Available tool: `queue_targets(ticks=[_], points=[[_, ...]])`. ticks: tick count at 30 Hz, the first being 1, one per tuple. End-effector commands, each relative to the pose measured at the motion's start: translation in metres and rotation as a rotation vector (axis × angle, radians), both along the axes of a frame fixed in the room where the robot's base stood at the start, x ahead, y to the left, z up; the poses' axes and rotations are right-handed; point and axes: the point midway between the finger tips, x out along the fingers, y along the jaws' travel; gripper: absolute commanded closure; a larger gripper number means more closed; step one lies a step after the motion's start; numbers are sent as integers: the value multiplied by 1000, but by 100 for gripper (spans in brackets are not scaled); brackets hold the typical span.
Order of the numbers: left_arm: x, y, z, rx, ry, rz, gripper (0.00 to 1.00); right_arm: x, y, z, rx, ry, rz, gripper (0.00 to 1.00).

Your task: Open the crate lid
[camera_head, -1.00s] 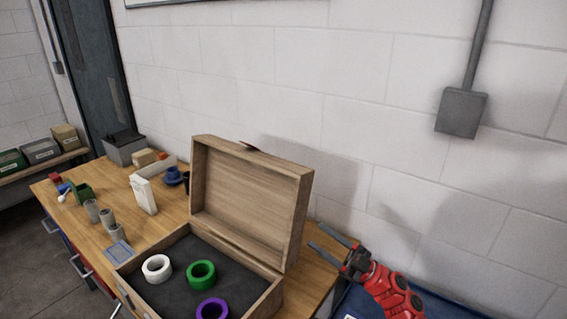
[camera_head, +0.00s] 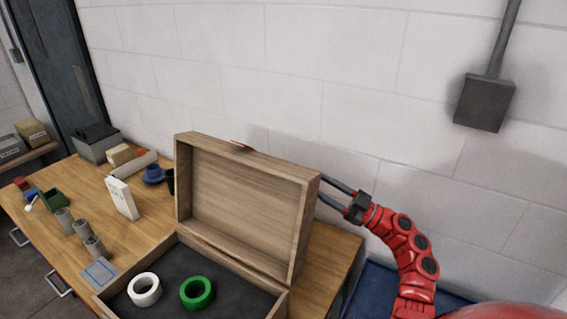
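The wooden crate stands on the workbench, and its lid (camera_head: 240,205) is upright, swung open at the back of the crate base (camera_head: 278,301). A white tape roll (camera_head: 131,291) and a green tape roll (camera_head: 182,293) lie on the dark crate floor. My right gripper (camera_head: 322,192) is beside the lid's right edge, its two fingers apart and pointing left. The fingertips are partly hidden by the lid, and I cannot tell whether they touch it. My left gripper is not in view.
On the bench (camera_head: 328,262) left of the crate are grey cylinders (camera_head: 82,229), a white box (camera_head: 122,198), a blue cup (camera_head: 153,174) and a dark grey bin (camera_head: 98,144). A block wall (camera_head: 360,90) stands close behind. Bare bench shows right of the crate.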

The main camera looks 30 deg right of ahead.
Motion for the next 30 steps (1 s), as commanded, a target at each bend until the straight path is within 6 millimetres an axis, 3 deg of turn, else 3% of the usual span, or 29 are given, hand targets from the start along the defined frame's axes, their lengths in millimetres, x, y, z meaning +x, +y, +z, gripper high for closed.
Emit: queue_targets(ticks=[9,15,28,30], points=[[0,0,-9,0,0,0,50,56,44,28,-2,-6,2,50],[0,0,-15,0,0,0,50,80,61,39,0,-3,-2,50],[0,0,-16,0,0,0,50,90,69,44,0,-1,-1,50],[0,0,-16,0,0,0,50,89,69,44,0,-1,-1,59]])
